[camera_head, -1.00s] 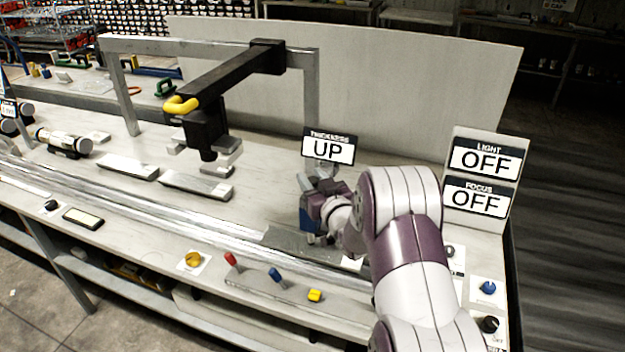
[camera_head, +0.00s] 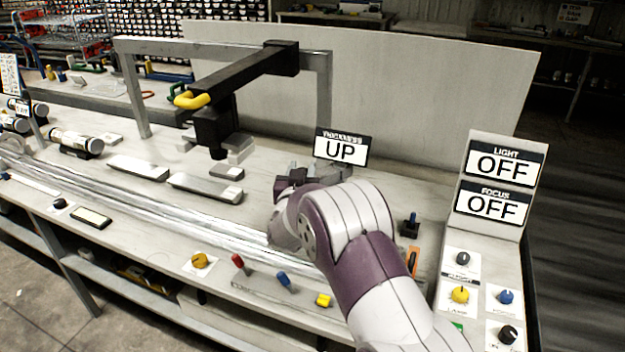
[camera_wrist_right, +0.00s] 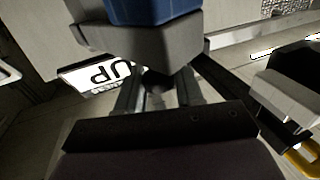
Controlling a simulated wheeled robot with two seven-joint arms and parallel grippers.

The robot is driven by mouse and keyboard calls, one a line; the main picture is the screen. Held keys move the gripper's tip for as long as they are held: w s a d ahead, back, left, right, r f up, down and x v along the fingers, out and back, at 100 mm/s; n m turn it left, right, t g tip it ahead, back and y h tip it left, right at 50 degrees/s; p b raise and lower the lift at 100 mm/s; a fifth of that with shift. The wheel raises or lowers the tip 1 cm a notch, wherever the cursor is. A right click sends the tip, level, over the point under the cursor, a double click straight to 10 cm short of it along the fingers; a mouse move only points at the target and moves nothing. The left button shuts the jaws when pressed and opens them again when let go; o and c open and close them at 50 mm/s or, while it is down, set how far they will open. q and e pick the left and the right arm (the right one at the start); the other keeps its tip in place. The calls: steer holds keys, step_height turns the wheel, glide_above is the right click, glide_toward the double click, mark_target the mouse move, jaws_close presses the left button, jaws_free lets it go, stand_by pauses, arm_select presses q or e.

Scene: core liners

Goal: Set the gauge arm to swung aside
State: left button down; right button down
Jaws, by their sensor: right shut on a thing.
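The grey gauge (camera_head: 333,172) stands under the THICKNESS sign (camera_head: 341,149), which reads UP. My right gripper (camera_head: 295,180) is beside it on the left, partly hidden by my wrist. In the right wrist view its fingers (camera_wrist_right: 158,95) are shut on a small dark piece (camera_wrist_right: 155,80), which looks like part of the gauge arm. A grey block with a blue body (camera_wrist_right: 150,12) is just beyond the fingers. The sign also shows upside down in the wrist view (camera_wrist_right: 97,76). My left gripper is out of view.
Coloured knobs and levers line the front edge. LIGHT and FOCUS signs (camera_head: 499,165) read OFF at right.

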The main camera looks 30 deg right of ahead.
steer(key=shift+w+r+m+g+h+p, duration=0.1)
steer(key=shift+w+m+g+h+p, duration=1.45)
steer(key=shift+w+m+g+h, duration=0.9)
steer(key=shift+w+g, duration=0.15)
steer(key=shift+g, duration=0.1)
steer(key=c, duration=0.9)
jaws_free()
steer(key=shift+o, duration=0.2)
steer(key=shift+d, duration=0.1)
